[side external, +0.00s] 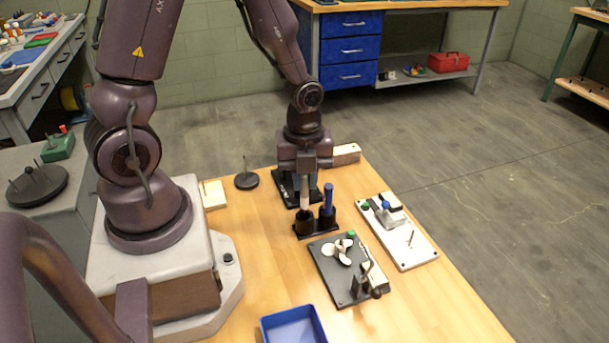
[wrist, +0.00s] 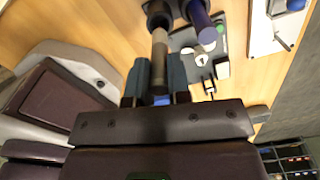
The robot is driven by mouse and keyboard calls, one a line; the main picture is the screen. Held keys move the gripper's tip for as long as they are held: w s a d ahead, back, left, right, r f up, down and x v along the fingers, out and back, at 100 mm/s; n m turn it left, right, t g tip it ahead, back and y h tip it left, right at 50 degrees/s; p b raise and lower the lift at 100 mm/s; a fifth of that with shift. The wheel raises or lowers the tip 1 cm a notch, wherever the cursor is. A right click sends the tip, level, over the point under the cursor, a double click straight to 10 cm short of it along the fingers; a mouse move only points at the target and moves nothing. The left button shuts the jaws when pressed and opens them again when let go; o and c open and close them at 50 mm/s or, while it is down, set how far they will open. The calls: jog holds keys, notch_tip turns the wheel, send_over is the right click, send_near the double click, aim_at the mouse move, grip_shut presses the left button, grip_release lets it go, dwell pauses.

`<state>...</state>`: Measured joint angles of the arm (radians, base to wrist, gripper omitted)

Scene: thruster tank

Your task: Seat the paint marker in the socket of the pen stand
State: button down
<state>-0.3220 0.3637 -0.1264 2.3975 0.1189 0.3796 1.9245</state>
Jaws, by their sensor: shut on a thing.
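The paint marker (side external: 305,192), a pale cylinder with a darker grey part, is upright between the fingers of my gripper (side external: 304,178). In the wrist view the paint marker (wrist: 160,54) runs between the two teal fingers of my gripper (wrist: 159,80), which is shut on it. The black pen stand (side external: 316,231) has two round sockets. The marker's lower end is at the left socket (side external: 304,222); I cannot tell whether it is inside or just above the mouth. A blue pen (side external: 328,196) stands in the other socket, and also shows in the wrist view (wrist: 198,17).
A dark plate with a white propeller (side external: 342,254) lies in front of the stand. A white board (side external: 410,244) with small parts is to the right. A blue tray (side external: 292,325) is at the front. A black round base with a rod (side external: 246,179) stands to the left.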

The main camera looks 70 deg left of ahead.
aim_at(305, 207)
jog(key=shift+f, duration=0.4)
jog(key=shift+f, duration=0.3)
jog(key=shift+f, duration=0.15)
dwell(0.6)
jog(key=shift+f, duration=0.35)
jog(key=shift+f, duration=0.45)
jog(key=shift+f, duration=0.4)
jog(key=shift+f, duration=0.3)
dwell(0.4)
